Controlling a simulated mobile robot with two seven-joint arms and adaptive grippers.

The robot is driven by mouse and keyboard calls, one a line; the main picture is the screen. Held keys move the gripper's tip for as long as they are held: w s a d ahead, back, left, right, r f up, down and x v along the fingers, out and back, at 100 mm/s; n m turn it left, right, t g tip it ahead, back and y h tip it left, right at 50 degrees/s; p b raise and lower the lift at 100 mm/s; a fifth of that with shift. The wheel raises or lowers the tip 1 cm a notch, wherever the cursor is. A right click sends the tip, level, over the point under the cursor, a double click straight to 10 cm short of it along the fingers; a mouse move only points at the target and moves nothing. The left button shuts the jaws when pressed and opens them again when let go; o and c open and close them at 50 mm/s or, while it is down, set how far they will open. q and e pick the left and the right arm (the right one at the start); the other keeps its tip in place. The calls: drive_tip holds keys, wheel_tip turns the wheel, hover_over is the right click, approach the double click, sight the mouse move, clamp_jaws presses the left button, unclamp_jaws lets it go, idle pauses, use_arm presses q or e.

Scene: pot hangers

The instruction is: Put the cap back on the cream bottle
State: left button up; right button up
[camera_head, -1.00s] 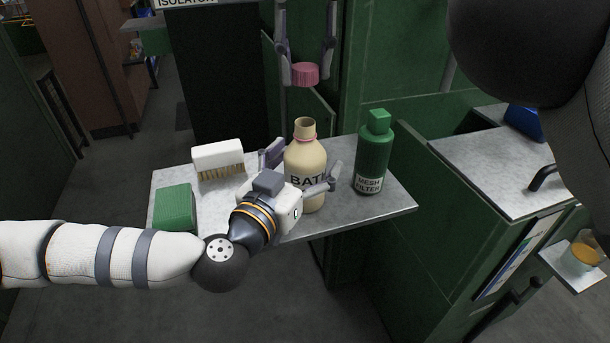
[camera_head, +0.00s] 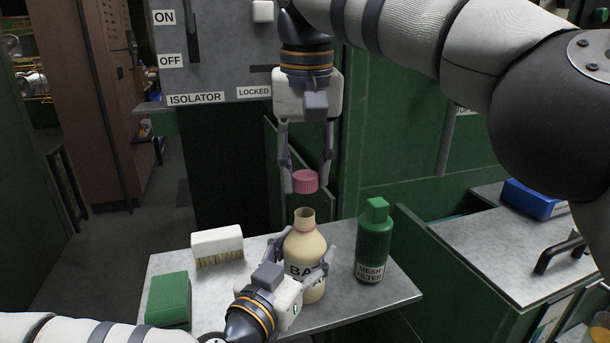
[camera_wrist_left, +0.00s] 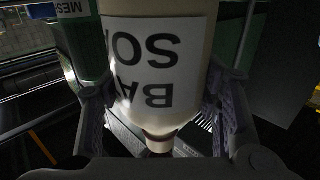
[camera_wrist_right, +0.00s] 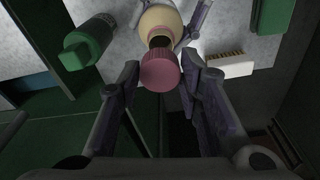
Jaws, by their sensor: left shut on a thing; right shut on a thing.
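The cream bottle (camera_head: 305,245) stands upright and uncapped on the small grey table, its label partly covered. My left gripper (camera_head: 304,258) is shut on the bottle's body from the front, one finger on each side. The bottle also fills the left wrist view (camera_wrist_left: 155,65), upside down. My right gripper (camera_head: 305,186) points down and is shut on the pink cap (camera_head: 305,181). The cap is just above the bottle's open neck, with a small gap in the head view. In the right wrist view the cap (camera_wrist_right: 159,70) partly overlaps the bottle's mouth.
A green mesh filter bottle (camera_head: 373,245) stands close to the right of the cream bottle. A white brush (camera_head: 217,244) and a green block (camera_head: 168,299) are on the left of the table (camera_head: 215,285). A green cabinet and a grey isolator panel (camera_head: 225,60) stand behind.

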sight(305, 213)
drive_tip(key=shift+f, duration=1.4)
drive_tip(key=shift+f, duration=0.9)
drive_tip(key=shift+f, duration=0.6)
use_arm(q)
clamp_jaws()
use_arm(e)
drive_tip(key=m, duration=0.4)
drive_tip(key=shift+a+m+h, duration=0.1)
drive_tip(key=shift+m+h, duration=0.2)
drive_tip(key=shift+m, duration=0.1)
drive_tip(key=m, duration=0.5)
drive_tip(key=shift+a+m+h, duration=0.1)
drive_tip(key=shift+m+h, duration=0.2)
drive_tip(key=m, duration=0.2)
drive_tip(key=shift+m+g, duration=0.3)
drive_tip(key=shift+m, duration=0.1)
